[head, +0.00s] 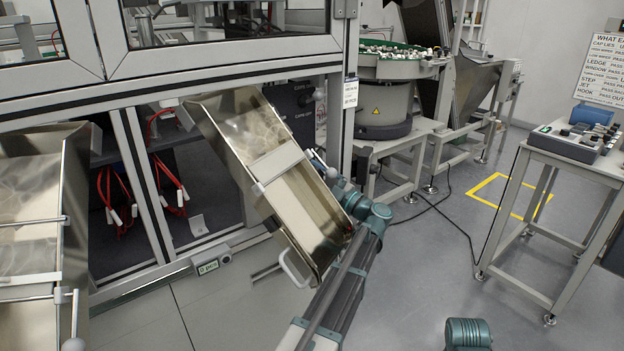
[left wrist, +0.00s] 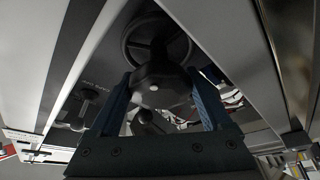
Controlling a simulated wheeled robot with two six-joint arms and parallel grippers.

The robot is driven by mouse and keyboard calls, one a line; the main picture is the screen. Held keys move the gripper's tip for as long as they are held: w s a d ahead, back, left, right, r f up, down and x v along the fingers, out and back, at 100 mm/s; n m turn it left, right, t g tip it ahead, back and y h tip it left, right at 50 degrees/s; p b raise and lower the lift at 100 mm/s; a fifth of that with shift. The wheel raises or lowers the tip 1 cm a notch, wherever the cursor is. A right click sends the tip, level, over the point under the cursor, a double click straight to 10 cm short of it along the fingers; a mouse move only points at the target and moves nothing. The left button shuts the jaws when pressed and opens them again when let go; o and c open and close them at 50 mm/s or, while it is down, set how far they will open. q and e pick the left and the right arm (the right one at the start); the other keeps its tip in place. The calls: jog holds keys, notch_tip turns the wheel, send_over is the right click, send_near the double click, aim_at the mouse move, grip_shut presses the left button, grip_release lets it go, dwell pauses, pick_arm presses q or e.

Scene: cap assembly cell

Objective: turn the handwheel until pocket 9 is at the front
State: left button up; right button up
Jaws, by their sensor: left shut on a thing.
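In the left wrist view, my left gripper (left wrist: 163,84) has its two blue fingers on either side of a black lobed knob and is shut on it. The knob sits in front of a dark round wheel, and I take the two together to be the handwheel (left wrist: 158,40). In the head view my left arm reaches up from the bottom middle beside a steel chute; its gripper and the handwheel cannot be made out there. No numbered pocket can be read in either view. My right gripper is out of view.
The tilted steel chute (head: 292,190) stands close to my left arm. A dark control panel (head: 293,103) is behind it, under the framed cabinet. A bowl feeder (head: 384,98) stands at the back. A console table (head: 575,152) is at the right, with open floor between.

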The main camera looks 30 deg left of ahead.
pick_arm(q)
jog(key=o, duration=1.2)
jog(key=shift+c, duration=0.2)
jog(key=b+v, duration=0.3)
jog(key=v, duration=1.1)
jog(key=shift+a+r, duration=0.1)
jog(key=p+x, duration=0.2)
jog(key=x, duration=0.9)
jog(key=shift+a+r+p, duration=0.1)
jog(key=shift+a+p, duration=0.25)
jog(key=shift+a, duration=0.05)
jog(key=shift+x, duration=1)
jog(key=shift+w, duration=0.1)
